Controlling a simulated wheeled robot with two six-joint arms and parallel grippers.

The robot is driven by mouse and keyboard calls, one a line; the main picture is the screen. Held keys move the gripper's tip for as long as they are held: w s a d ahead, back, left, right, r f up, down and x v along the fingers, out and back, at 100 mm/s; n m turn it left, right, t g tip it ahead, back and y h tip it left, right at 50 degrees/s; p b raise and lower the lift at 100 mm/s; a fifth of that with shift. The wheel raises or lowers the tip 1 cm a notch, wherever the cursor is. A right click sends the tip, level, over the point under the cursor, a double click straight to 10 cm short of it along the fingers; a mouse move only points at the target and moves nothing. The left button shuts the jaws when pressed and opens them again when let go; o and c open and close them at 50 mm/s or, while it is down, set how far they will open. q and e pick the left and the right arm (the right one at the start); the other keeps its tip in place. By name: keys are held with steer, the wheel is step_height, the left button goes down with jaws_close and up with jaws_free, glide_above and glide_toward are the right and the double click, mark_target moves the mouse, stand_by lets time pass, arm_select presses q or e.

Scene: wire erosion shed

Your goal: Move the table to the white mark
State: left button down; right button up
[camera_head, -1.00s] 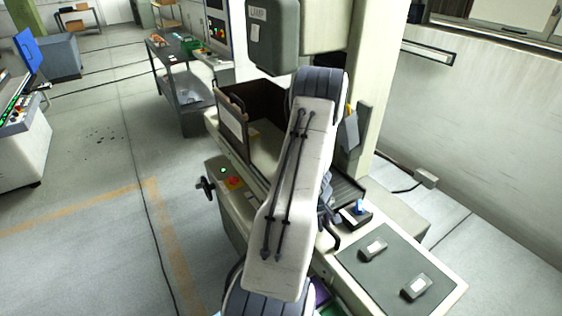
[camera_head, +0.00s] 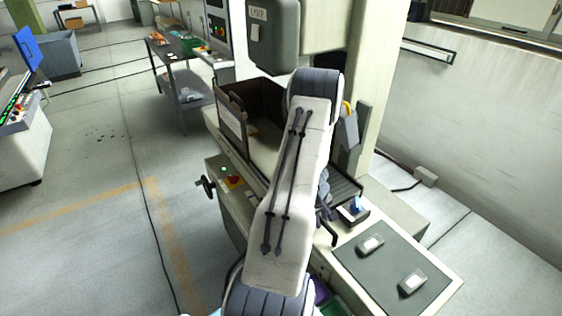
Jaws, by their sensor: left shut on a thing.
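The machine (camera_head: 238,205) stands in the middle, with an open dark-walled tank (camera_head: 262,105) behind its front. A dark ridged plate (camera_head: 347,186) shows at the tank's right side; I cannot tell whether it is the table. My left arm crosses in front and hides much of the tank. My left gripper (camera_head: 324,207) is mostly hidden beyond the arm, shut beside a black crank-like handle (camera_head: 331,233); the grip itself is hidden. Another black handwheel (camera_head: 205,185) sits on the machine's left front, apart from my gripper. I cannot make out a white mark. My right gripper is not in view.
A grey-topped panel (camera_head: 385,275) with two small pale boxes lies at the right front. A black block with a blue part (camera_head: 354,210) is beside the handle. A grey head (camera_head: 272,35) hangs above the tank.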

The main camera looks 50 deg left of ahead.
arm_select(q)
steer(key=shift+w+a, duration=0.1)
steer(key=shift+a, duration=0.4)
stand_by(0.4)
jaws_free()
steer(key=shift+d, duration=0.1)
steer(key=shift+r, duration=0.1)
steer(key=p+v, duration=0.2)
steer(key=w+p+v, duration=0.1)
steer(key=p+v, duration=0.1)
steer(key=v, duration=0.1)
steer(key=w+p+v, duration=0.1)
steer(key=p+v, duration=0.1)
steer(key=shift+s+r+p, duration=0.25)
steer(key=shift+r+p, duration=0.15)
steer(key=shift+r, duration=0.15)
steer(key=shift+d, duration=0.15)
